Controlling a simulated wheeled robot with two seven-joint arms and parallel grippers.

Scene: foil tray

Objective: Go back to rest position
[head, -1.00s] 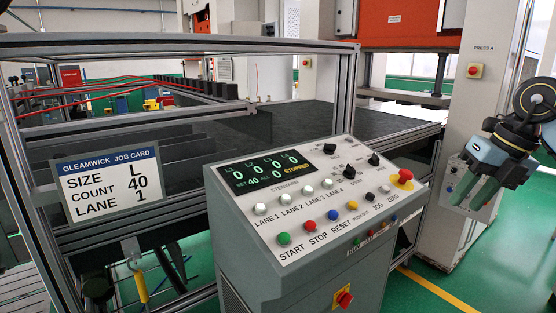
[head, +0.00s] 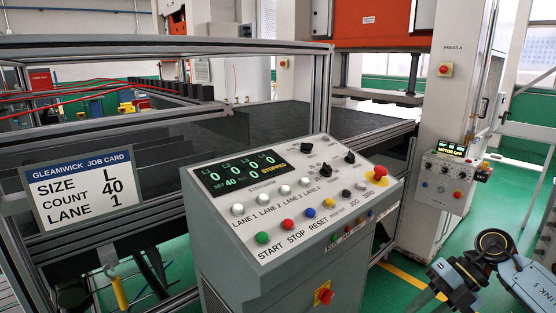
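My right arm comes in at the lower right. My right gripper (head: 424,299) hangs low at the bottom edge, to the right of the control console (head: 262,250) and apart from it. Only part of its fingers shows, so I cannot tell whether it is open or shut. My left gripper is not in view. The job card (head: 83,190) at the left reads size L, count 40, lane 1.
A metal-framed machine (head: 180,42) stands behind the console. A grey press column (head: 432,120) with a small control box (head: 443,183) reading MOTOR OFF stands at the right. Green floor (head: 395,295) lies between the console and my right arm.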

